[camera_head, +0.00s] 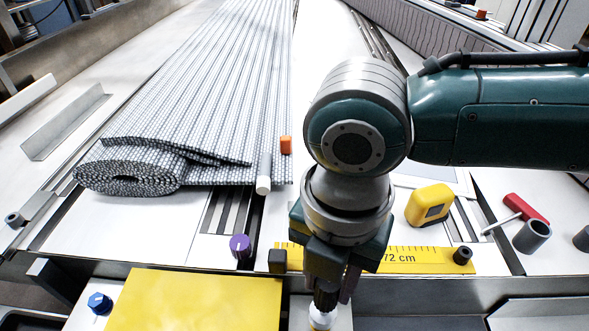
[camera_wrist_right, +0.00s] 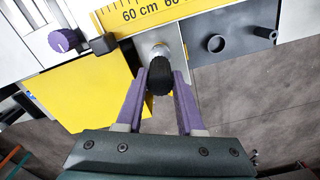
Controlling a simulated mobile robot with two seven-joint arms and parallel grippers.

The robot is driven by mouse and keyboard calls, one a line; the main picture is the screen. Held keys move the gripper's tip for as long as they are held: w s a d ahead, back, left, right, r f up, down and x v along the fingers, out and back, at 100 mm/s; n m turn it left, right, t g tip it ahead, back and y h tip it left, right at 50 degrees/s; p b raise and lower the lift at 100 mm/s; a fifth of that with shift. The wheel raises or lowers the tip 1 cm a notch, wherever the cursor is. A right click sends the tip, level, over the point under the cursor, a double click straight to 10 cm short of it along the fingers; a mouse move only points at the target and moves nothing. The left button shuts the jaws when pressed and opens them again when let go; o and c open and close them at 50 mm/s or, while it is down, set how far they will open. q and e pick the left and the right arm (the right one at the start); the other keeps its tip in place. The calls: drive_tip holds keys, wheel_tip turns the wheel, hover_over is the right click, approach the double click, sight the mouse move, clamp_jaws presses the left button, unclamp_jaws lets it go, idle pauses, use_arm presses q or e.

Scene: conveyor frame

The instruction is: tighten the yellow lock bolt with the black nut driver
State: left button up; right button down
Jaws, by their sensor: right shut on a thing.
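My right gripper (camera_head: 328,292) points down in front of the conveyor's front edge. In the right wrist view its purple fingers (camera_wrist_right: 161,76) are shut on the black nut driver (camera_wrist_right: 160,80). The driver also shows in the head view (camera_head: 326,298), partly hidden by the fingers. A pale, silvery round end (camera_wrist_right: 160,51) shows just beyond the driver in the wrist view. I cannot tell whether it is the driver's socket or a part of the frame. I cannot make out the yellow lock bolt with certainty. My left gripper is not in view.
A yellow ruler (camera_head: 420,260) runs behind my gripper, near a black block (camera_head: 277,261) and a purple knob (camera_head: 240,246). A yellow panel (camera_head: 200,302) is at left. A yellow tape measure (camera_head: 430,205), red-handled tool (camera_head: 525,208) and grey cylinder (camera_head: 532,236) stand at right. A rolled belt (camera_head: 130,178) lies left.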

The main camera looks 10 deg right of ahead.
drive_tip(key=shift+f, duration=0.25)
drive_tip(key=shift+f+b, duration=0.95)
drive_tip(key=shift+f, duration=0.05)
